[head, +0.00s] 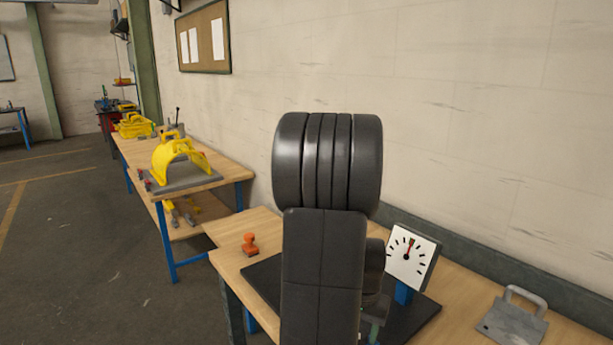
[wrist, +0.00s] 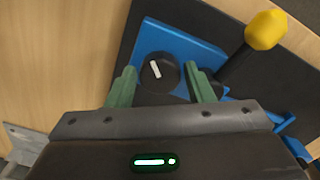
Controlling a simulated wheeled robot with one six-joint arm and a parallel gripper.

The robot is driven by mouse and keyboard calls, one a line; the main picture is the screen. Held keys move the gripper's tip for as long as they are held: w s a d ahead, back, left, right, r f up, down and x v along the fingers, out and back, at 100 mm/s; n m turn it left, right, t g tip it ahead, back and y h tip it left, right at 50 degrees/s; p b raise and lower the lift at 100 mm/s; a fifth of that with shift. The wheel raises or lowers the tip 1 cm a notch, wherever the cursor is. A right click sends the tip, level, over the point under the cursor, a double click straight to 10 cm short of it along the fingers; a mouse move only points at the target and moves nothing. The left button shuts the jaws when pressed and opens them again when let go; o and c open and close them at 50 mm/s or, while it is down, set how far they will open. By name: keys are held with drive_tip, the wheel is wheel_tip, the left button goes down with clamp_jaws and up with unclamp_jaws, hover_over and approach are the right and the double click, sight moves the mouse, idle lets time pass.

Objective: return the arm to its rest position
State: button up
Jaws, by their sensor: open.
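In the wrist view my gripper (wrist: 160,68) is open. Its two green fingers stand on either side of a round black knob (wrist: 158,82) with a white mark, on a blue block (wrist: 205,52). I cannot tell whether the fingers touch the knob; a narrow space seems to show at its sides. In the head view my dark arm links rise large in the middle and hide most of the gripper and the knob. A white dial gauge (head: 423,262) stands just right of my arm, its needle pointing roughly upward.
A yellow-tipped lever (wrist: 265,30) stands close to the right finger. The wooden bench (head: 458,284) also bears a dark mat (head: 263,283), an orange stamp-like piece (head: 249,244) and a grey plate with a handle (head: 512,321). A wall is close behind; open floor lies left.

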drive_tip(key=shift+m, duration=0.4)
drive_tip(key=shift+m+p, duration=0.35)
drive_tip(key=shift+m, duration=0.45)
drive_tip(key=m+p, duration=0.2)
drive_tip(key=m, duration=0.4)
wheel_tip(320, 180, up, 13)
drive_tip(key=b, duration=0.1)
